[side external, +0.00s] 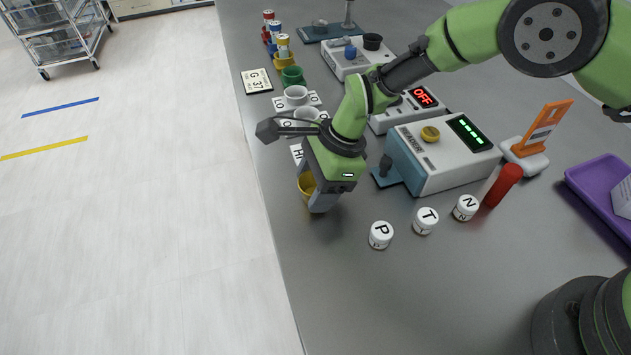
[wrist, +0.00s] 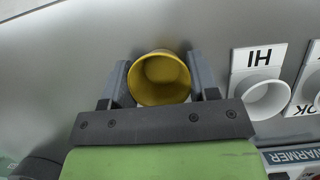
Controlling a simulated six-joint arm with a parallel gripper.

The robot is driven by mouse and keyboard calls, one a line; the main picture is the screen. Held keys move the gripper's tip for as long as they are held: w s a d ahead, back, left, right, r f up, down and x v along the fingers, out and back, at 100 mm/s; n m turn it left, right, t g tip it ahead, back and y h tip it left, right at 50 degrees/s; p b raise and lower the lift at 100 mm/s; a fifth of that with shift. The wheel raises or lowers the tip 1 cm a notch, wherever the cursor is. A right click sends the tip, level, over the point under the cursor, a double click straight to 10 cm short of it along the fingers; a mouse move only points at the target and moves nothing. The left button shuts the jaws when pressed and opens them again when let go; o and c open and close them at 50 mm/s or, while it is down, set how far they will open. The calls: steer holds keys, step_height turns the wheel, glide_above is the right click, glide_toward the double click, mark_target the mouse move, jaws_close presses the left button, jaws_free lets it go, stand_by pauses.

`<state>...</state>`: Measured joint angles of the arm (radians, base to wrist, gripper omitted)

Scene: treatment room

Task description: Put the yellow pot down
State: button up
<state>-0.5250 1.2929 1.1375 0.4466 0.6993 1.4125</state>
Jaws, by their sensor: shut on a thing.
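The yellow pot (wrist: 160,78) is between the two fingers of my gripper (wrist: 160,82) in the wrist view, its open mouth facing the camera and empty inside. In the side view my gripper (side external: 322,202) is low over the grey table near its left edge, shut on the yellow pot (side external: 306,186). The pot is partly hidden behind the fingers there. I cannot tell whether its base touches the table.
A white pot (wrist: 264,97) stands at a card marked HI, right of my gripper in the wrist view. White jars marked P (side external: 381,235), T (side external: 425,221) and N (side external: 466,207) stand to the right. A white and blue device (side external: 440,155) is behind them. The table's front is clear.

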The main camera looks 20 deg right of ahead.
steer(key=shift+f, duration=0.15)
steer(key=o, duration=0.9)
steer(key=v, duration=1.2)
steer(key=shift+r, duration=0.3)
